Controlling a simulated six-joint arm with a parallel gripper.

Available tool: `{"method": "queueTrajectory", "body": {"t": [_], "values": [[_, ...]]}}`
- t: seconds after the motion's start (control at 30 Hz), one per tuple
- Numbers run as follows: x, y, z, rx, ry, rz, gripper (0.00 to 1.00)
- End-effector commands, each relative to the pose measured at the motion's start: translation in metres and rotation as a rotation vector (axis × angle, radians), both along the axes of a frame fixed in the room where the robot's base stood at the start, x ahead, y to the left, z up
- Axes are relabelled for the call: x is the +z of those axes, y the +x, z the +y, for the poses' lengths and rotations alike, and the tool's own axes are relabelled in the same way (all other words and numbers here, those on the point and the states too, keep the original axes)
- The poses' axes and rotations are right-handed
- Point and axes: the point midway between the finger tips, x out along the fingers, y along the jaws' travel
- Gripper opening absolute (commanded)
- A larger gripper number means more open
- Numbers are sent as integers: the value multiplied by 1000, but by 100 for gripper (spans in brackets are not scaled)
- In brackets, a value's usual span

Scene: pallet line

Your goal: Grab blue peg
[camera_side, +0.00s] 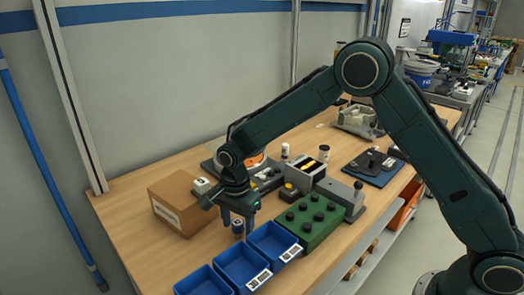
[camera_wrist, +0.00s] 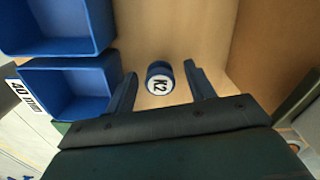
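A blue peg (camera_wrist: 159,77) with a white top marked K2 stands upright on the wooden table, seen almost from above in the wrist view. In the side view the peg (camera_side: 238,227) shows just below my gripper (camera_side: 238,217). In the wrist view my gripper (camera_wrist: 157,80) is open, with one finger on each side of the peg. Gaps of bare table show between the peg and both fingers. How far the fingertips are above the table is hard to tell.
Blue bins (camera_side: 240,264) stand in front of the peg, and a cardboard box (camera_side: 177,205) stands to its left. A green block with black knobs (camera_side: 311,220) is to the right. Fixtures crowd the table behind. Some bare table surrounds the peg.

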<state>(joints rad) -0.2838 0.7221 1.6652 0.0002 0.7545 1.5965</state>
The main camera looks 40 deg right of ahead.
Motion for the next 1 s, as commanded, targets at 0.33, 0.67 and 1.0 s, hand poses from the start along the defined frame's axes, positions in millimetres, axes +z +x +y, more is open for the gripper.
{"method": "queueTrajectory", "body": {"t": [0.33,0.67,1.0], "values": [[0,0,0,0,0,0,6],[5,0,0,0,0,-1,6],[44,1,0,0,2,-6,6]]}}
